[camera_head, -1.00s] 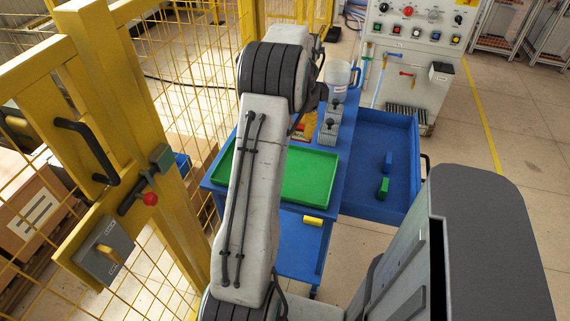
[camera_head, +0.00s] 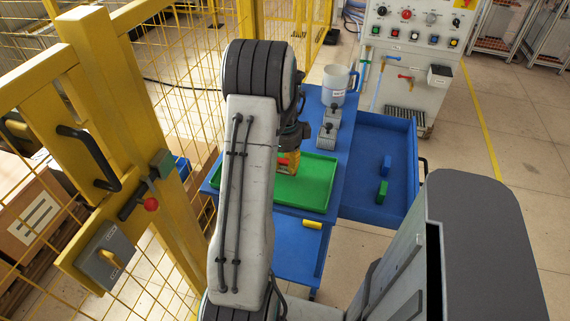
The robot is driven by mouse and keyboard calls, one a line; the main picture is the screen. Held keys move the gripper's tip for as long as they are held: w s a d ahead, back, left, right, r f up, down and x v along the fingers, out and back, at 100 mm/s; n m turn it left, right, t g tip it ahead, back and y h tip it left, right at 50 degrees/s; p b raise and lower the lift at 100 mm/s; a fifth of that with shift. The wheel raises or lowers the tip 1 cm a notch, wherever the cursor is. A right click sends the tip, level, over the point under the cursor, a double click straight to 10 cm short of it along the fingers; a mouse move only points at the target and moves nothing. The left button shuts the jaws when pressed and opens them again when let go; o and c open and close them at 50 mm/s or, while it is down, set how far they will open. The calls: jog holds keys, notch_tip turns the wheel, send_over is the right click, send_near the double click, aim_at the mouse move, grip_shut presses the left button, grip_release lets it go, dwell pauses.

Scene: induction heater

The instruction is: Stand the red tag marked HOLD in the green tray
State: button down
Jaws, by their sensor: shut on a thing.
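The green tray (camera_head: 315,197) lies on the blue bench top, partly hidden behind my arm. My gripper (camera_head: 289,157) points down over the tray's far part, with its upper side partly covered by my arm.
Grey blocks with dark knobs (camera_head: 328,128) and a clear jug (camera_head: 338,85) stand behind the tray. A blue drawer (camera_head: 365,160) on the right holds a blue and a green block (camera_head: 382,190). A yellow roll (camera_head: 312,224) lies in front. Yellow fencing (camera_head: 150,150) stands left.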

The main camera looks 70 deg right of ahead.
jog(key=shift+f, duration=0.7)
jog(key=shift+f, duration=0.15)
jog(key=c, duration=1)
grip_release()
jog(key=r, duration=0.8)
jog(key=r+b, duration=0.1)
jog(key=r, duration=0.3)
jog(key=shift+a+r, duration=0.2)
jog(key=shift+a, duration=0.05)
